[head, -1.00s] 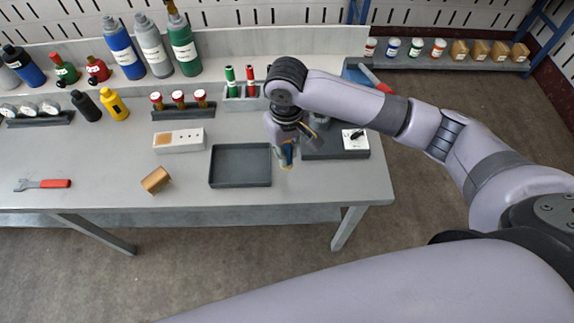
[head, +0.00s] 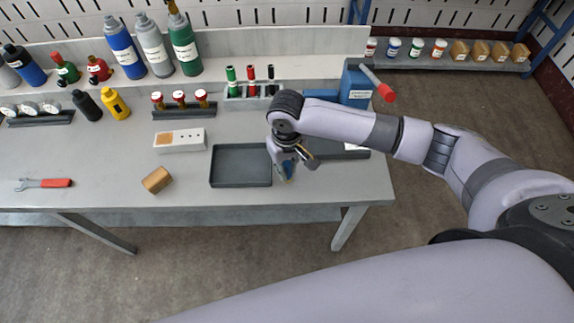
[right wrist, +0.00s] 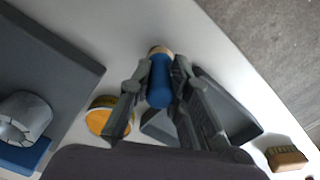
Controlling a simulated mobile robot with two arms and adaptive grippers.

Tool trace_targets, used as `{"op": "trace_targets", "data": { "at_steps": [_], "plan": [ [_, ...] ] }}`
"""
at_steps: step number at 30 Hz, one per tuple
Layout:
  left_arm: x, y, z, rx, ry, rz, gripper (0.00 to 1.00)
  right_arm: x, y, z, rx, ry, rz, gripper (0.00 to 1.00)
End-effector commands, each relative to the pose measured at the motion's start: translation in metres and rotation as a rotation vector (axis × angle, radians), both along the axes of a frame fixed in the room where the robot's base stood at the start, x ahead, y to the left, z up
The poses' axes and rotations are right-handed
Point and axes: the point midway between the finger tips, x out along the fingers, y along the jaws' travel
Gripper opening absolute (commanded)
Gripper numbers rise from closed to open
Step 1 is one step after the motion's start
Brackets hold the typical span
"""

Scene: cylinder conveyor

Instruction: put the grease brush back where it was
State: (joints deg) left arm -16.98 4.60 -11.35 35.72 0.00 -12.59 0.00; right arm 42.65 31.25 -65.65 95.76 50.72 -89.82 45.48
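The grease brush, with a blue handle (right wrist: 159,82) and a tan end, is between the fingers of my right gripper (right wrist: 155,88). The fingers look closed on the handle. In the head view my right gripper (head: 286,168) hangs over the bench just right of the dark tray, and a bit of the blue handle shows below it. A round tin with an orange-yellow top (right wrist: 101,116) lies left of the fingers in the right wrist view; in the head view it is hidden. My left gripper is out of view.
The empty dark tray (head: 241,183) is left of my right gripper. A tan block (head: 157,180) and a red-handled wrench (head: 44,184) lie further left. A blue box (head: 356,86) stands behind my arm. The bench front is mostly clear.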

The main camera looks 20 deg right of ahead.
Motion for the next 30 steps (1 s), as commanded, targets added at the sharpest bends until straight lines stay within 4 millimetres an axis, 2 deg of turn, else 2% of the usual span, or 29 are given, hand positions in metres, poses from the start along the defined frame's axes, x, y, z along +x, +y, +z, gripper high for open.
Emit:
{"op": "trace_targets", "data": {
  "at_steps": [8,19,23,30],
  "plan": [
    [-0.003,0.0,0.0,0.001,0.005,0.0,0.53,0.0,0.0,0.0,0.0,0.001,0.0,0.37],
    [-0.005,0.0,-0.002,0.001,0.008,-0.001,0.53,0.0,0.0,0.005,0.0,-0.001,0.002,0.37],
    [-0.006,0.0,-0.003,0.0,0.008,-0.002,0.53,0.001,0.001,0.023,0.002,-0.004,0.002,0.37],
    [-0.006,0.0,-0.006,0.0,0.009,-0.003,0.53,0.001,0.001,0.076,0.003,-0.004,0.002,0.37]
  ]
}}
